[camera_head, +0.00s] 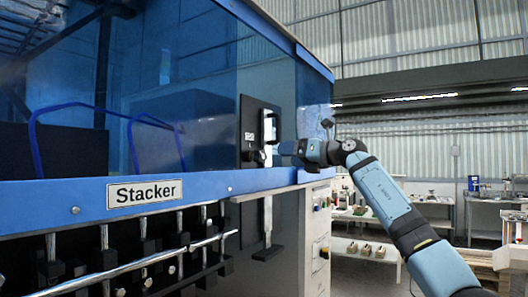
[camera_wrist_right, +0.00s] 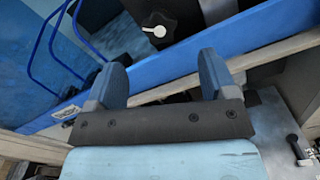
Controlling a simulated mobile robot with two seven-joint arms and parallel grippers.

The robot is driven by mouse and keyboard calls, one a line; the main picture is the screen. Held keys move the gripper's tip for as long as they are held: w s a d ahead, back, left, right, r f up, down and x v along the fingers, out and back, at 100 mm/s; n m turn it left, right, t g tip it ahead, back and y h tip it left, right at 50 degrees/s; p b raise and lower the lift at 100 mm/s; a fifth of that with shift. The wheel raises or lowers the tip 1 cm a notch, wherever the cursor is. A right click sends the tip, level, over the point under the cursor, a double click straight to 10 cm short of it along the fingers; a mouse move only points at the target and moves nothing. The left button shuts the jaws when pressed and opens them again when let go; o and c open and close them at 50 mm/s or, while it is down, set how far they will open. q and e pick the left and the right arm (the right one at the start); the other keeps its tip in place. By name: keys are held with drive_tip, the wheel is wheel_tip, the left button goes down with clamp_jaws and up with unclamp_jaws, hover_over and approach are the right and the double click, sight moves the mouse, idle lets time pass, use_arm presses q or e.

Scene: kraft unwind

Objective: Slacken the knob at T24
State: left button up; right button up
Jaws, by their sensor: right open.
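A black knob (camera_head: 257,157) sits low on an upright black plate (camera_head: 251,120) on the blue machine's front. A small pale label (camera_head: 249,137) is above the knob, too small to read surely. My right gripper (camera_head: 287,149) is just right of the knob in the head view. It also shows in the right wrist view (camera_wrist_right: 162,72), fingers apart with nothing between them. My left gripper is not in view.
The machine's blue rail (camera_head: 230,183) with a "Stacker" sign (camera_head: 144,193) runs below the plate. Below hang several rods and a chrome bar (camera_head: 150,262). Workbenches (camera_head: 365,243) stand behind at right.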

sight(263, 155)
drive_tip(key=p+x, duration=0.1)
drive_tip(key=x, duration=0.3)
drive_tip(key=p+x, duration=0.2)
drive_tip(key=x, duration=0.2)
drive_tip(key=shift+a+r+p, duration=0.1)
drive_tip(key=shift+r+p, duration=0.15)
drive_tip(key=shift+p, duration=0.05)
drive_tip(key=shift+w+a+f, duration=0.2)
drive_tip(key=shift+w+a, duration=0.15)
drive_tip(key=shift+a, duration=0.1)
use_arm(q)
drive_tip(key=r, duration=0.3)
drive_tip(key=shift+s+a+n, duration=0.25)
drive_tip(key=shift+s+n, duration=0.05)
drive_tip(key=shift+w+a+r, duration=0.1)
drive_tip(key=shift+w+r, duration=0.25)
use_arm(e)
drive_tip(key=c, duration=0.9)
